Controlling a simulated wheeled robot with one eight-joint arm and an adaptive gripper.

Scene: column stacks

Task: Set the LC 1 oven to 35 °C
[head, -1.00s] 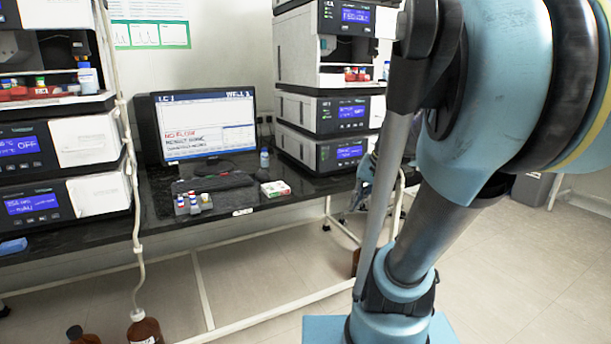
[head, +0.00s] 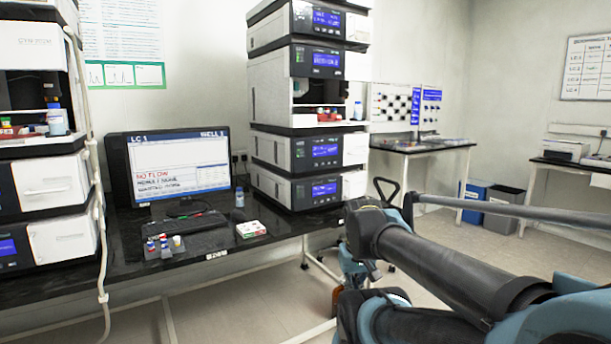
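A tall stack of white and dark instrument modules (head: 270,105) stands on the bench right of the monitor. Its modules carry blue displays, such as the upper display (head: 326,59) and the lowest display (head: 324,189); their text is too small to read surely. A second stack (head: 60,185) is cut off at the left edge. I cannot tell which module is the LC 1 oven. The monitor (head: 182,165) reads "LC 1", "WELL 1" and "NO FLOW" in red. My arm reaches in from the lower right, in front of the bench's right end. I cannot make out my gripper's fingers clearly.
A keyboard (head: 175,231), small vials (head: 164,246) and a small white-green box (head: 251,229) lie on the black bench. A hose (head: 100,240) hangs at the left. Blue (head: 472,203) and dark (head: 503,207) bins stand at the back right. Open floor lies at the right.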

